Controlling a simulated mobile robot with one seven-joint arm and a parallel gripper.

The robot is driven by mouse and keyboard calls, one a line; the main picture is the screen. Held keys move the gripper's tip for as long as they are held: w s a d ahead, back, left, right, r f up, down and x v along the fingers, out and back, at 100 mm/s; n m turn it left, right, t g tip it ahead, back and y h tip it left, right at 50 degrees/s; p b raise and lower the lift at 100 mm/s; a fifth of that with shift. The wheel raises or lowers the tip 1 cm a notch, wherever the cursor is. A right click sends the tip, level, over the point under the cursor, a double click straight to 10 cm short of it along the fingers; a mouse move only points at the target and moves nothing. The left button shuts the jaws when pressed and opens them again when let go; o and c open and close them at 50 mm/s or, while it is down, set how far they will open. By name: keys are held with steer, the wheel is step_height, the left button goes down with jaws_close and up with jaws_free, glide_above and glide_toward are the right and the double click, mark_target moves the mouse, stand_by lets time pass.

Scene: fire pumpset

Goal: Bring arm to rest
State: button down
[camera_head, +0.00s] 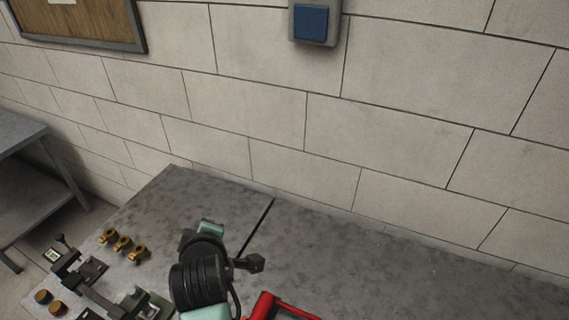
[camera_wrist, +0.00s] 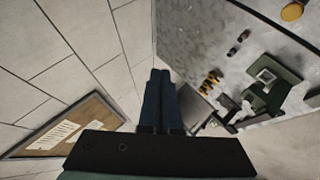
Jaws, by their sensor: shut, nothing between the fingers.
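My gripper (camera_wrist: 160,75) shows in the wrist view, its two dark blue fingers side by side and pressed together. It is shut and nothing shows between the fingertips. The fingers point along the wall and past the edge of the grey tabletop, touching nothing that I can see. In the head view, part of my arm (camera_head: 198,280) is folded low over the tabletop (camera_head: 330,250); I cannot make out the fingers clearly there.
Brass fittings (camera_head: 122,243) and a dark fixture (camera_head: 92,285) stand at the tabletop's left. A red part (camera_head: 268,305) is close right of my arm. A blue-faced wall box (camera_head: 313,22), a notice board (camera_head: 85,22) and a grey shelf (camera_head: 30,180) surround it. The tabletop's right is clear.

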steer(key=d+r+m+t+b, duration=0.2)
steer(key=d+r+m+t, duration=0.25)
steer(key=r, duration=0.75)
steer(key=d+r+m+t+b, duration=0.3)
steer(key=d+r+m+t, duration=0.15)
steer(key=r, duration=0.85)
steer(key=s+d+r+m+t+h+b, duration=0.1)
steer(key=s+d+r+m+t, duration=0.2)
steer(key=s+r, duration=0.4)
steer(key=s+d+r+m+t+h+b, duration=0.2)
steer(key=s+d+r+m+t, duration=0.1)
steer(key=s+r, duration=0.4)
step_height(320, 180, up, 2)
steer(key=shift+s+d+r+t+b, duration=0.15)
steer(key=shift+s+d+t+b, duration=0.15)
steer(key=shift+d+t, duration=0.5)
steer(key=shift+a, duration=0.25)
